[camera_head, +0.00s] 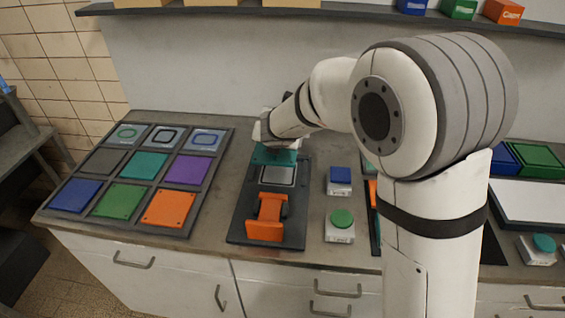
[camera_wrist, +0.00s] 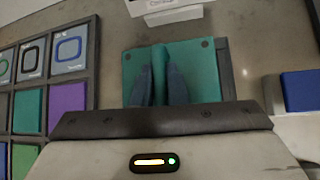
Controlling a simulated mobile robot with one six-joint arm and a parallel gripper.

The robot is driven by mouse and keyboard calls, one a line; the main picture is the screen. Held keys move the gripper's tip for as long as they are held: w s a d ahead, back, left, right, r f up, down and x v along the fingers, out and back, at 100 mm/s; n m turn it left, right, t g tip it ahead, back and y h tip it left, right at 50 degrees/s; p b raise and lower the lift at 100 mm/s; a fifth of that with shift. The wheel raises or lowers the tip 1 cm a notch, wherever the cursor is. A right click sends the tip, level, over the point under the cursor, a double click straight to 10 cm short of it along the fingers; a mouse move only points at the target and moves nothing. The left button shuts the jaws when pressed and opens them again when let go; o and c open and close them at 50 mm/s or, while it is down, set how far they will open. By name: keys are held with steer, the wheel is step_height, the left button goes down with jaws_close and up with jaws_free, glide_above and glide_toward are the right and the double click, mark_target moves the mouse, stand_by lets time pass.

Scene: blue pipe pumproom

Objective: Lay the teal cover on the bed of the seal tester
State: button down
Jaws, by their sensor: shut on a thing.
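My gripper (camera_wrist: 160,78) is shut on the raised rib of a teal cover (camera_wrist: 202,75), a square plate with dark corner holes. In the head view the teal cover (camera_head: 277,157) shows partly below my wrist, over the far end of the seal tester (camera_head: 242,228). The tester is a dark base with a pale grey square bed (camera_head: 277,175) and an orange lever clamp (camera_head: 266,220) at its near end. The bed looks uncovered. I cannot tell whether the cover touches the tester. My arm hides the tester's far end and my fingertips in the head view.
A dark tray (camera_head: 190,232) at left holds several coloured plates, including another teal one (camera_head: 145,165), and ring seals. Right of the tester are a blue button box (camera_head: 340,181) and a green button box (camera_head: 340,225). A shelf (camera_head: 350,14) runs along the wall above.

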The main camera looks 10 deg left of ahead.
steer(key=f+b, duration=0.1)
steer(key=f, duration=0.1)
steer(key=f+b, duration=0.2)
steer(key=w+f+b, duration=0.1)
steer(key=shift+d+f, duration=0.15)
steer(key=shift+f, duration=0.25)
steer(key=shift+f+b, duration=1.6)
steer(key=shift+f, duration=0.4)
steer(key=shift+f, duration=0.2)
steer(key=c, duration=1.5)
jaws_free()
steer(key=shift+s, duration=0.1)
steer(key=shift+o, duration=0.2)
steer(key=shift+r, duration=0.15)
